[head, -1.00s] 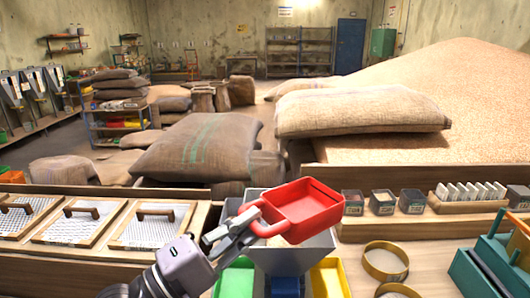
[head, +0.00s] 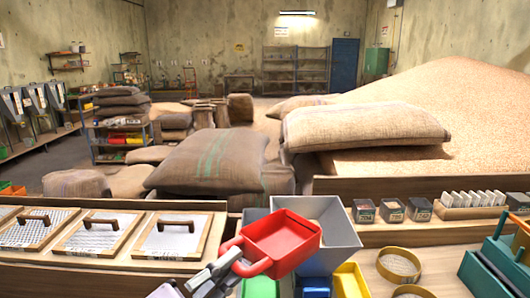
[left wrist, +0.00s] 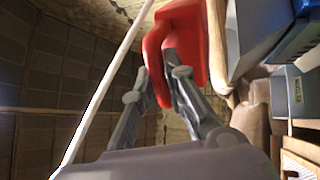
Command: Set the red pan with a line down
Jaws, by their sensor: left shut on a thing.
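The red pan (head: 282,240) is a square open scoop with a loop handle. It is held in the air in front of the grey hopper (head: 340,234) and overlaps it in the head view. My left gripper (head: 236,266) is shut on the pan's handle. The left wrist view also shows the red pan (left wrist: 188,40) beyond the fingers (left wrist: 160,85). The pan looks tilted and seems empty. I cannot make out a line on it. My right gripper is not in view.
Framed mesh screens (head: 180,238) with handles lie at the left. Green (head: 260,287), blue and yellow (head: 350,280) bins stand below the hopper. Round sieves (head: 399,263) lie on the bench to the right, by a teal box (head: 490,275). Small labelled boxes (head: 391,210) stand behind them.

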